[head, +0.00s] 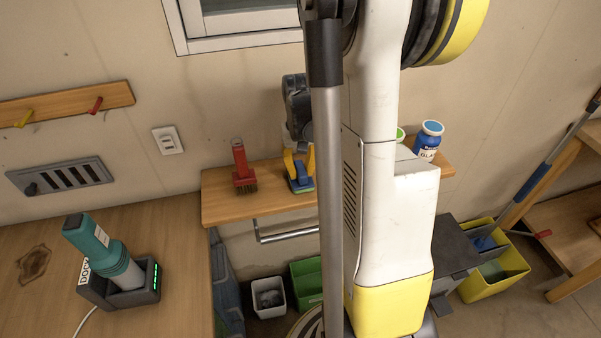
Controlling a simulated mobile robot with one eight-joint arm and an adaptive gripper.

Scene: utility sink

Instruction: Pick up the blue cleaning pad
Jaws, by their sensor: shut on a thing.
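The blue cleaning pad (300,182) is at the wooden wall shelf in the middle of the head view, just right of a red brush. It is small here, with a blue body and a green strip along its bottom. My gripper (299,163) reaches down to it from above, with yellow fingers on either side of the pad. The fingers are shut on the pad. I cannot tell whether the pad's underside touches the shelf. My arm and column hide part of the shelf to its right.
The red brush (244,168) stands close left of the pad on the shelf (225,207). A teal device (98,248) sits in a dock on the left table. Bins (268,296) stand below; a metal rail (287,234) runs under the shelf.

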